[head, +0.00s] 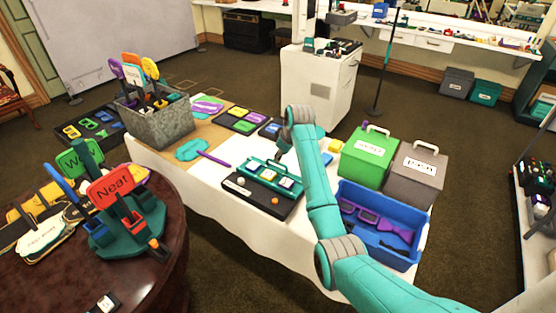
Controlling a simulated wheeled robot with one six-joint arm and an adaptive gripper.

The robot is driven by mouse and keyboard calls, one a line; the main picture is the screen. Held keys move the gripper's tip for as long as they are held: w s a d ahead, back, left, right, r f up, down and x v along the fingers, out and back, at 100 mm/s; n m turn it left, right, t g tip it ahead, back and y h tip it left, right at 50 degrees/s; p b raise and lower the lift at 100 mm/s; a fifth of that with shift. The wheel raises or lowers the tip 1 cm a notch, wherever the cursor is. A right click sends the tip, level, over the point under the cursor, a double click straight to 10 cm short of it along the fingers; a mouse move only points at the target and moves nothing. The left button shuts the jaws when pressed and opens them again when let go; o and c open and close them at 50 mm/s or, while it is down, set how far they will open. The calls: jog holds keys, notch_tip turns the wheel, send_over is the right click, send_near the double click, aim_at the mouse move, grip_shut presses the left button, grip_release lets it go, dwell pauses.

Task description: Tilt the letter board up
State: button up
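What looks like the letter board (256,172) is a teal panel with a few pale and yellow square tiles. It lies low on a black base (238,190) near the middle of the white-covered table. A small white knob and an orange knob sit on the base's front part. My teal arm rises from the lower right and bends at a grey joint beyond the board's right side. The arm passes just right of the board and may hide part of that end.
A metal bin of signs (160,124) stands at the table's left end. Green (368,157) and grey (412,172) boxes and a blue crate (374,254) crowd the right. A round dark table (150,275) with a sign rack (128,236) is at left.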

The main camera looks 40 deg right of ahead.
jog(key=shift+x, duration=2.4)
grip_shut()
